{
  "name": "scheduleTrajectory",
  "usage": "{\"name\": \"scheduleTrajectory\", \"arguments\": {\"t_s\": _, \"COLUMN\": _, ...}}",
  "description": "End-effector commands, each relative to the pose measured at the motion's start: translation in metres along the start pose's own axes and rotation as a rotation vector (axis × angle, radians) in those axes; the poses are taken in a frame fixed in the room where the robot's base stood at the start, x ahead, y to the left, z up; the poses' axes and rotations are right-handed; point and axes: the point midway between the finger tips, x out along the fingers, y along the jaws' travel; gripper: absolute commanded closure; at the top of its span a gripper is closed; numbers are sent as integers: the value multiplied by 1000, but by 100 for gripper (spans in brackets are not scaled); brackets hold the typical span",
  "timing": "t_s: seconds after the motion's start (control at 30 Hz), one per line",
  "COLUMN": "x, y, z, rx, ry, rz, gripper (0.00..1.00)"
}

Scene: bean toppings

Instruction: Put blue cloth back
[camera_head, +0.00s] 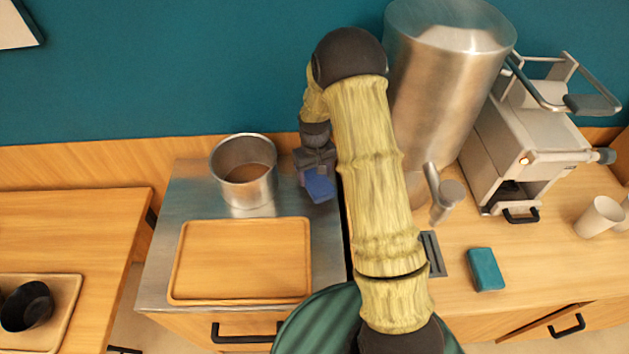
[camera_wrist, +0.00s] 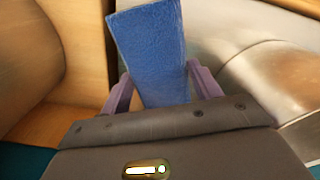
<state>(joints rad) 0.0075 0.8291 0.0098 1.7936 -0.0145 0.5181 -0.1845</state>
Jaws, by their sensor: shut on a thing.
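The blue cloth (camera_wrist: 152,50) is a flat blue piece between the two purple fingers of my gripper (camera_wrist: 160,90) in the wrist view. My gripper is shut on it. In the head view my gripper (camera_head: 317,172) points down over the back right part of the metal counter, right of the metal pot. The blue cloth (camera_head: 320,187) shows below its fingers there. I cannot tell whether the cloth touches the counter.
The open metal pot (camera_head: 245,180) stands close on the left. A wooden tray (camera_head: 243,262) lies in front of it. A tall metal dispenser (camera_head: 440,80) and a coffee machine (camera_head: 520,140) stand right. A teal block (camera_head: 485,269) lies on the right wooden counter.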

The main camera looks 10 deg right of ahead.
Motion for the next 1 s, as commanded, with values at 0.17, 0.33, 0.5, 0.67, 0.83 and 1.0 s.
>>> {"name": "scheduleTrajectory", "arguments": {"t_s": 0.17, "x": 18, "y": 0, "z": 1, "rx": 0, "ry": -5, "rz": -1, "gripper": 58}}
{"name": "scheduleTrajectory", "arguments": {"t_s": 0.33, "x": 36, "y": 0, "z": 1, "rx": 0, "ry": -2, "rz": 0, "gripper": 58}}
{"name": "scheduleTrajectory", "arguments": {"t_s": 0.5, "x": 37, "y": 0, "z": 0, "rx": 0, "ry": 0, "rz": 0, "gripper": 58}}
{"name": "scheduleTrajectory", "arguments": {"t_s": 0.67, "x": 39, "y": 0, "z": 0, "rx": 0, "ry": -1, "rz": 0, "gripper": 58}}
{"name": "scheduleTrajectory", "arguments": {"t_s": 0.83, "x": 39, "y": 0, "z": 0, "rx": 0, "ry": -1, "rz": 0, "gripper": 15}}
{"name": "scheduleTrajectory", "arguments": {"t_s": 1.0, "x": 39, "y": 0, "z": 0, "rx": 0, "ry": -1, "rz": 0, "gripper": 15}}
